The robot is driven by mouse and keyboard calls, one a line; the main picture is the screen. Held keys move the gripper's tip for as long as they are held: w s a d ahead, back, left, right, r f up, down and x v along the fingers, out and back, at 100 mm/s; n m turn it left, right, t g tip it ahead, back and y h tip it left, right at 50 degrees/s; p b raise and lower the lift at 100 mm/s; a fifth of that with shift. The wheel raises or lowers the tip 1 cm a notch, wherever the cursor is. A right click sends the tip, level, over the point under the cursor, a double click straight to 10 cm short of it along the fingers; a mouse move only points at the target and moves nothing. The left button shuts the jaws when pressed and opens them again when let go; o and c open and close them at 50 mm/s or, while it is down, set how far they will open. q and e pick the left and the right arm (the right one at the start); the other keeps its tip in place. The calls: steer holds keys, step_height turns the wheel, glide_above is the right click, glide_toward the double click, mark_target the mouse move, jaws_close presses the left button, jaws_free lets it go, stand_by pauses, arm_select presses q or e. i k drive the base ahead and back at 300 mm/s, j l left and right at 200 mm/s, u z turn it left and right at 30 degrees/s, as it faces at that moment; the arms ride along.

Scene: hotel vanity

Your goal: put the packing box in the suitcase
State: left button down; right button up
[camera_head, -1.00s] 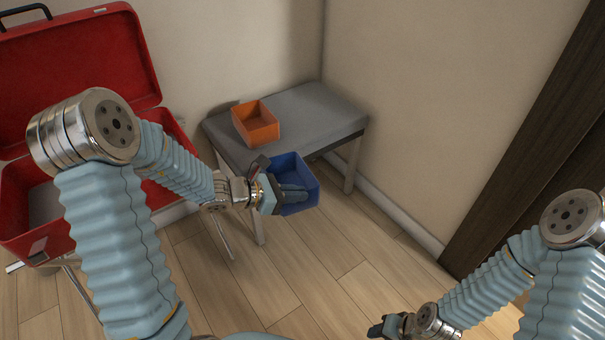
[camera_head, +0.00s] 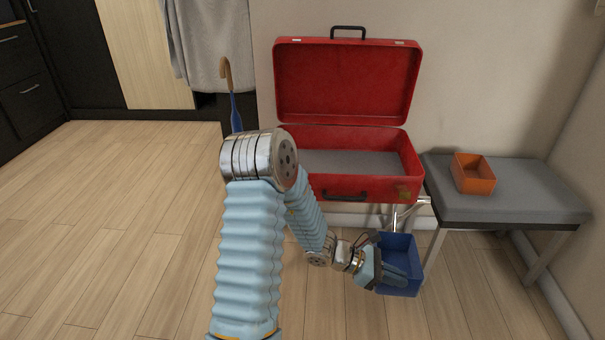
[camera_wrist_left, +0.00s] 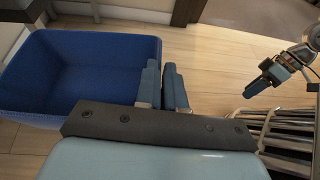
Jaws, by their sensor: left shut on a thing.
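The blue packing box (camera_head: 399,251) is open-topped and hangs from my left gripper (camera_head: 385,270), in front of the bench and below the suitcase's front right corner. In the left wrist view the box (camera_wrist_left: 75,70) is at the left, and the left gripper's fingers (camera_wrist_left: 163,88) are shut on its side wall. The box looks empty.
An orange box (camera_head: 474,173) sits on the grey bench (camera_head: 530,205) right of the suitcase. A towel (camera_head: 208,40) hangs behind, with a blue, brown-handled object (camera_head: 235,110) below it. The wooden floor (camera_head: 110,220) at left is clear.

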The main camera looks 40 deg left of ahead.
mark_target(331, 163)
steer(key=l+u, duration=0.1)
steer(key=u, duration=0.4)
steer(key=i+l+u, duration=0.15)
steer(key=u, duration=0.35)
steer(key=l+u, duration=0.1)
steer(key=u, duration=0.4)
steer(key=l+u, duration=0.15)
steer(key=u, duration=0.35)
